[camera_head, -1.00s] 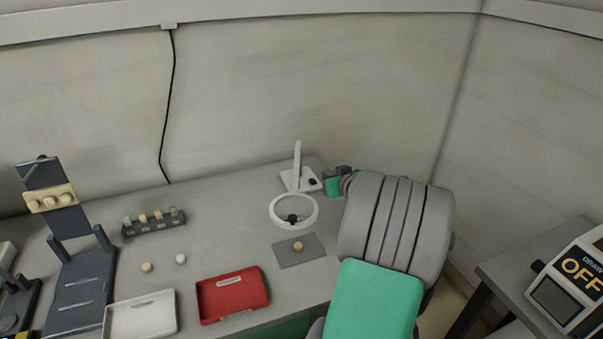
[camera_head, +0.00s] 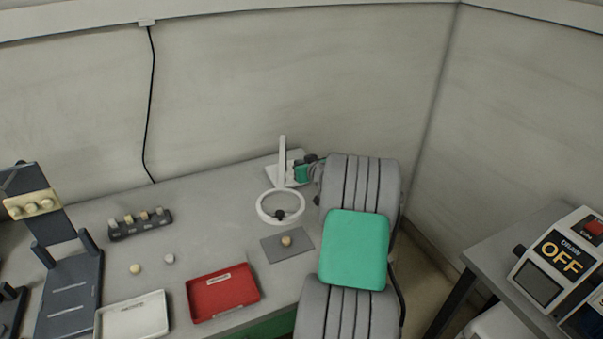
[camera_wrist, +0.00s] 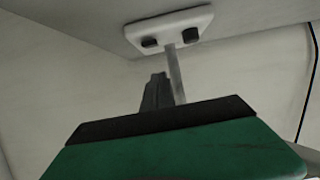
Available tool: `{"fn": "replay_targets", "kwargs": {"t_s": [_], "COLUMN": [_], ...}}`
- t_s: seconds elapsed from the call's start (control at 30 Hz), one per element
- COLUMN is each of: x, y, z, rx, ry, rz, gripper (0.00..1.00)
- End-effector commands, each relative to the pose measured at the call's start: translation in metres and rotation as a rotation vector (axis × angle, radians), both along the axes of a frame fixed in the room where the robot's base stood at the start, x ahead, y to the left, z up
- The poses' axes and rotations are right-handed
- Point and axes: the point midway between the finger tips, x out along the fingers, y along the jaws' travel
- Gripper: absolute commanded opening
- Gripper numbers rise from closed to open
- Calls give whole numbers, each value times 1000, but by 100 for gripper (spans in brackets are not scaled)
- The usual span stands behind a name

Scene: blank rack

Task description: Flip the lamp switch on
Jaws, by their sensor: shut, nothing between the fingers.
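The lamp has a white upright post (camera_head: 282,163) on a pale base, with a white ring (camera_head: 262,209) in front, near the back right of the bench. My gripper (camera_head: 292,170) is at the lamp base, just right of the post, and covers the switch area in the head view. In the wrist view the white base (camera_wrist: 168,25) is at the top, with two dark knobs, one on each side of the post (camera_wrist: 178,75); I cannot tell which is the switch. My dark fingers (camera_wrist: 156,90) are shut and empty, apart from the knobs in that picture.
A grey mat (camera_head: 271,252) with a small tan piece lies below the ring. A red tray (camera_head: 222,308), a white tray (camera_head: 150,301), a small dark rack (camera_head: 140,229) and a dark stand (camera_head: 70,290) are to the left. An OFF-marked unit (camera_head: 566,267) stands right.

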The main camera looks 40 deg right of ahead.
Motion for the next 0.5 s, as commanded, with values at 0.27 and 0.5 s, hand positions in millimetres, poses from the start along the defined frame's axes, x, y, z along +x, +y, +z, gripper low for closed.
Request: {"fn": "replay_targets", "kwargs": {"t_s": [0.27,0.5], "x": [-8,-8], "y": [1,2], "z": [-33,-34], "rx": [4,3], "ry": [5,4], "rz": [-3,-3], "gripper": [0,0]}}
